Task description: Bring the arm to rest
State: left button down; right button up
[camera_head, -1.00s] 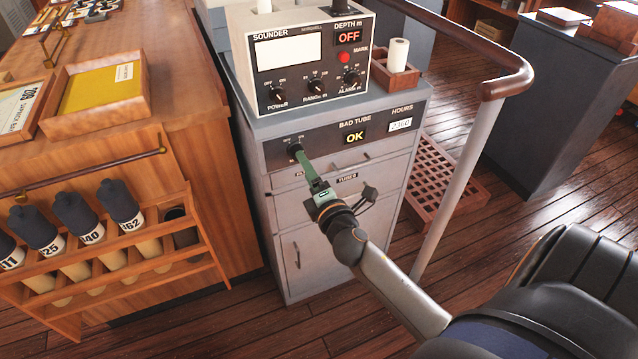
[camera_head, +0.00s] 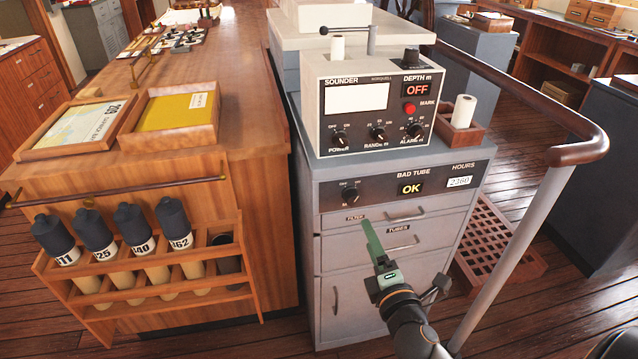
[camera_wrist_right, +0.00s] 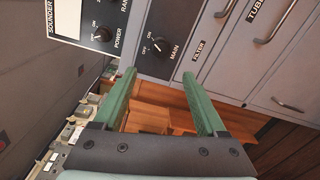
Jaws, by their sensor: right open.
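My right gripper (camera_head: 374,243) is in front of the grey cabinet (camera_head: 330,262), near its drawer labels. In the right wrist view its two green fingers (camera_wrist_right: 160,100) are spread apart with nothing between them. Beyond them show the black main knob (camera_wrist_right: 161,45) and the filter label. In the head view that knob (camera_head: 349,194) is on the cabinet's dark panel, up and left of the gripper and apart from it. The panel's display (camera_head: 411,188) reads OK. My left gripper is not in view.
The sounder (camera_head: 365,112) stands on the cabinet, its depth display reading OFF. A handrail (camera_head: 580,151) curves round on the right. A wooden rack (camera_head: 172,292) with several dark-capped tubes is at left. Trays (camera_head: 171,152) lie on the wooden counter. A red-brown grating lies on the floor.

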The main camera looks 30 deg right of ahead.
jog(key=s+a+f+m+g+y+p, duration=0.5)
jog(key=s+a+f+m+g+y, duration=0.2)
jog(key=s+a+f+m, duration=0.7)
notch_tip(320, 180, down, 3)
jog(key=shift+s+f+m+g, duration=0.2)
jog(key=shift+s+m+g, duration=0.1)
jog(key=shift+s+m, duration=0.4)
jog(key=shift+w, duration=0.15)
